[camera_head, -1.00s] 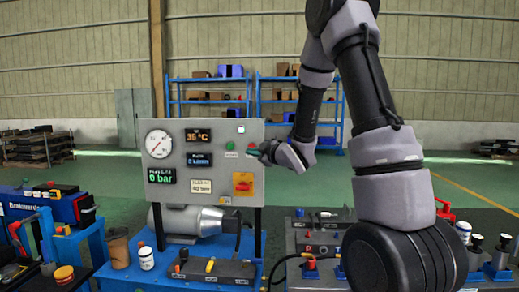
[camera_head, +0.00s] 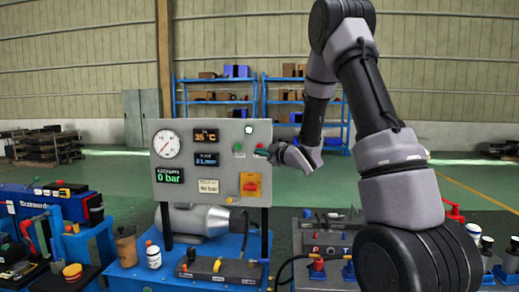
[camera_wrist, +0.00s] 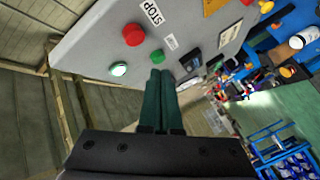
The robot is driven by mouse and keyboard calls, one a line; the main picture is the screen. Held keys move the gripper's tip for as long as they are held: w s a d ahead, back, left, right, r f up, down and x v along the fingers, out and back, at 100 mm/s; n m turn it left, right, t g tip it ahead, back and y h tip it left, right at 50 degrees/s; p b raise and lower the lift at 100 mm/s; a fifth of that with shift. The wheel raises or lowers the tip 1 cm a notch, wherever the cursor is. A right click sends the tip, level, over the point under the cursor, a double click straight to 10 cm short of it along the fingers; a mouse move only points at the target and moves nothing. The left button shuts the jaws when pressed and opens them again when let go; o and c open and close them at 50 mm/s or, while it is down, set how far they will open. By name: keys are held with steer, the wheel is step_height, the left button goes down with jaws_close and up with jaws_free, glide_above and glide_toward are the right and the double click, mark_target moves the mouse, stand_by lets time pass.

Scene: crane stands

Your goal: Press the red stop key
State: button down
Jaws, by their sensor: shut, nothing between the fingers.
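The red stop key (camera_wrist: 134,35) is a round red button on the grey control panel, beside a label reading STOP (camera_wrist: 152,12), in the wrist view. A green key (camera_wrist: 157,56) and a lit lamp (camera_wrist: 119,69) sit near it. My gripper (camera_wrist: 160,74) is shut and empty, its dark green fingers side by side. In the picture its tips lie just below the green key, apart from the red key; I cannot tell the gap to the panel. In the head view my gripper (camera_head: 260,153) is at the panel's (camera_head: 212,130) right side, and I cannot make out the red key.
The panel also carries a gauge (camera_head: 166,144), several displays and a red rotary switch on a yellow plate (camera_head: 250,184). It stands on a blue bench (camera_head: 130,279) with bottles and a motor (camera_head: 195,219). Another cluttered bench (camera_head: 318,283) stands to the right.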

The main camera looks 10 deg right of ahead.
steer(key=shift+w+d, duration=0.35)
steer(key=shift+w, duration=0.6)
steer(key=shift+w+d, duration=0.3)
steer(key=shift+w, duration=0.6)
steer(key=shift+w, duration=0.1)
stand_by(0.5)
steer(key=shift+w+d, duration=0.1)
steer(key=shift+w, duration=0.2)
steer(key=shift+w+d, duration=0.2)
steer(key=shift+w, duration=0.3)
stand_by(0.7)
steer(key=shift+s, duration=0.15)
steer(key=shift+s+a, duration=0.3)
steer(key=shift+s, duration=0.45)
steer(key=shift+s, duration=0.1)
steer(key=s, duration=0.1)
steer(key=s+a, duration=0.1)
steer(key=s, duration=0.2)
steer(key=shift+s+a, duration=0.3)
